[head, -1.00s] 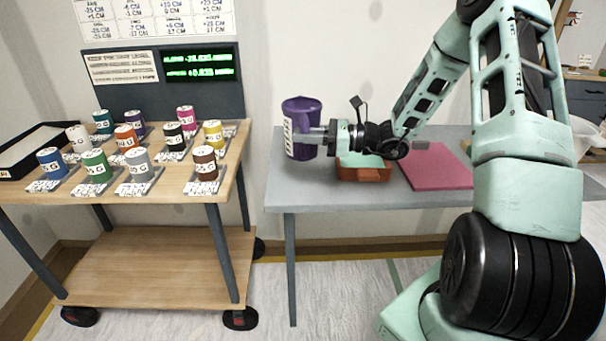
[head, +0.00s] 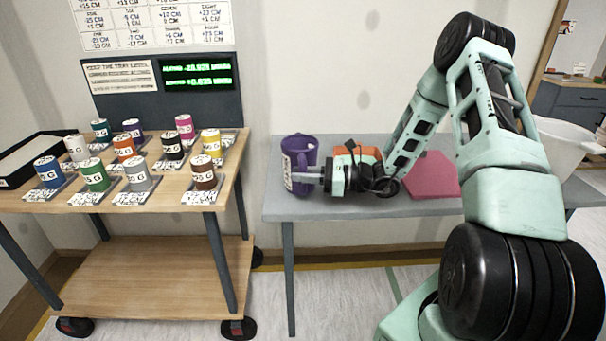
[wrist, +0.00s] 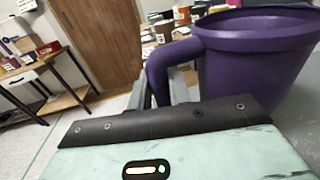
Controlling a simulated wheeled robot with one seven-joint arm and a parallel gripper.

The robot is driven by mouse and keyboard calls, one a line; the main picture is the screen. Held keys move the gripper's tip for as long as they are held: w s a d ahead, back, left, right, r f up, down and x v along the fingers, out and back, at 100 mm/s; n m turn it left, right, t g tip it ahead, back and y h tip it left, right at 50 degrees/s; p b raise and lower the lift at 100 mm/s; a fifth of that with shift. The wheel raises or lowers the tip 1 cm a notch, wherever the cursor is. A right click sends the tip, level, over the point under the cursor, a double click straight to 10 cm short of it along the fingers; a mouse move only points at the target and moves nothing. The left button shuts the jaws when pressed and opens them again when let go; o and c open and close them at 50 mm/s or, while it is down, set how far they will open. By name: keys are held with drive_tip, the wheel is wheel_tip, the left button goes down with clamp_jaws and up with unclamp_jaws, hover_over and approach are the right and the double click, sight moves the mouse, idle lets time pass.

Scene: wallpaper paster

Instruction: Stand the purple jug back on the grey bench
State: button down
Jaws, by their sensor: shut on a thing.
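The purple jug (head: 303,150) is upright at the left end of the grey bench (head: 345,208), with a white label on its left side. In the head view its base looks at or very near the bench top; I cannot tell whether it touches. My gripper (head: 312,174) reaches in from the right, low and level, and is shut on the jug. The wrist view shows the jug (wrist: 258,60) close up at the right, with its handle (wrist: 165,68) at the fingers. The fingertips are partly hidden there.
A pink board (head: 430,176) and an orange-red block (head: 370,152) lie on the bench near my arm. A wooden cart (head: 225,175) with several labelled, coloured cylinders stands to the left, across a gap. A white bucket (head: 560,145) is at the right.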

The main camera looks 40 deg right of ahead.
drive_tip(key=c, duration=1.3)
unclamp_jaws()
drive_tip(key=shift+f, duration=0.1)
drive_tip(key=shift+f+b, duration=0.2)
drive_tip(key=shift+b, duration=0.25)
